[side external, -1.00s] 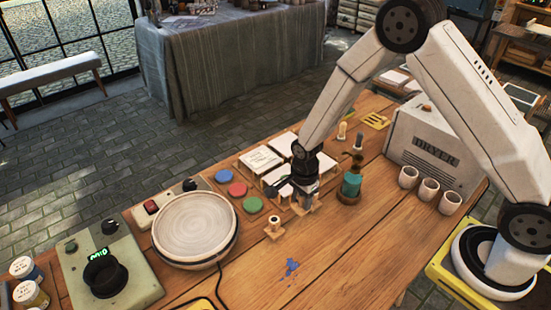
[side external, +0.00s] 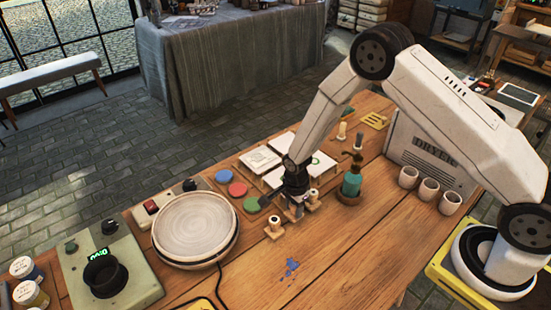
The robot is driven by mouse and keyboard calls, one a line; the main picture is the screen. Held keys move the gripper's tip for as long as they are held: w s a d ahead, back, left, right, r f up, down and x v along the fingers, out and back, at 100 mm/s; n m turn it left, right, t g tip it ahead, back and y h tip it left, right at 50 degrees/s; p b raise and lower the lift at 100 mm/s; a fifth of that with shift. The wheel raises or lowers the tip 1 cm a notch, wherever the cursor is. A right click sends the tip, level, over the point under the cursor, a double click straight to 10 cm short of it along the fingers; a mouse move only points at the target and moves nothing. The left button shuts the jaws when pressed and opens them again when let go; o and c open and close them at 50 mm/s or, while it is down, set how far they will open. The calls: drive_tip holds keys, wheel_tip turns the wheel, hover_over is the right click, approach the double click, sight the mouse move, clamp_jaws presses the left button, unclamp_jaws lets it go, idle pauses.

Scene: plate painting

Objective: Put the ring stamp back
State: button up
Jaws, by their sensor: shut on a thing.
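My gripper (side external: 296,201) points down over the front row of small wooden stamp holders, between two stamps. It is shut on the ring stamp (side external: 296,213), which is mostly hidden by the jaws; I cannot tell whether its foot touches a holder. One pale-handled stamp (side external: 274,221) stands upright on a wooden block to the left. Another pale-handled stamp (side external: 313,197) stands just right of the jaws. Behind, a white tile (side external: 319,163) bears a small green mark.
Red, blue and green paint pads (side external: 238,189) lie to the left, beside a round plate on a turntable (side external: 194,228). Blue paint (side external: 291,266) marks the table in front, where the wood is mostly clear.

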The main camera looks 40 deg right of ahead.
drive_tip(key=shift+f, duration=0.25)
drive_tip(key=shift+f, duration=0.15)
drive_tip(key=o, duration=1)
drive_tip(key=shift+r, duration=6.15)
